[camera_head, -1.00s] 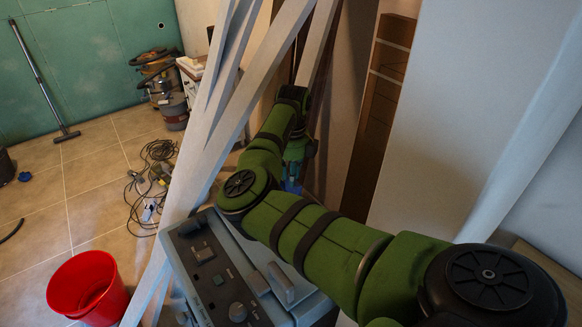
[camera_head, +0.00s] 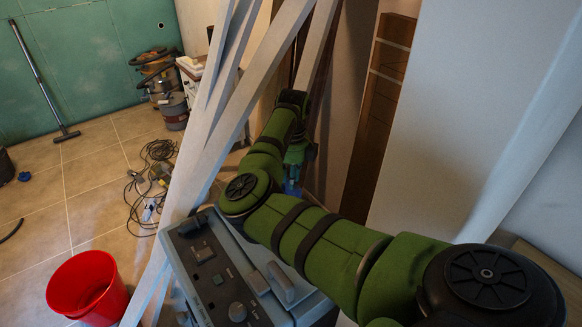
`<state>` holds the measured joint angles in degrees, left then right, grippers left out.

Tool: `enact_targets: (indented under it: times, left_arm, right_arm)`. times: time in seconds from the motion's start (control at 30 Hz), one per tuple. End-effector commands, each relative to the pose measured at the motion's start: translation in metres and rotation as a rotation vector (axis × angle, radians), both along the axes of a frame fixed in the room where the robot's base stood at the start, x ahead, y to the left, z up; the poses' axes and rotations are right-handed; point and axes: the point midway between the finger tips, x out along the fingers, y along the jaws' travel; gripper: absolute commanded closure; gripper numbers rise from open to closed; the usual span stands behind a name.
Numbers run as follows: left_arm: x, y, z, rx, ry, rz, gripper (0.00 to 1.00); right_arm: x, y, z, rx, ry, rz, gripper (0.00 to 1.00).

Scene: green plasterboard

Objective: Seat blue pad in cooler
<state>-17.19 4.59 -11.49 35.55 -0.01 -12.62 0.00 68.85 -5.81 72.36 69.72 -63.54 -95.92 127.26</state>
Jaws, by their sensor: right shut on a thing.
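My right arm reaches in from the lower right, bends, and stretches away toward the back. My right gripper (camera_head: 293,176) hangs at its far end, small and partly hidden behind my own arm. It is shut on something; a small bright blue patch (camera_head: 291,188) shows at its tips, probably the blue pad. The pad's shape and tilt cannot be made out. A blue-grey machine with knobs and a handle (camera_head: 216,279), possibly the cooler, stands in front, below my forearm. Its right part is covered by the arm. My left gripper is out of view.
Pale leaning beams (camera_head: 226,133) stand close left of my gripper. A shelf unit (camera_head: 377,120) is behind to the right, beside a pale wall panel (camera_head: 470,110). A red bucket (camera_head: 87,289) and tangled cables (camera_head: 150,187) lie on the tiled floor at left.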

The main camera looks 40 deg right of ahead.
Motion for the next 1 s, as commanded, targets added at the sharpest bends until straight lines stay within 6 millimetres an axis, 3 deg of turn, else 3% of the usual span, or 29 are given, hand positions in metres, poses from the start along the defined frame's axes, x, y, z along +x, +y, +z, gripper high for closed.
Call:
enact_targets:
  times: [1.0]
  left_arm:
    - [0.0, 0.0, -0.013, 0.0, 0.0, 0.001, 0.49]
  right_arm:
    - [0.0, 0.0, -0.027, 0.0, 0.0, 0.0, 1.0]
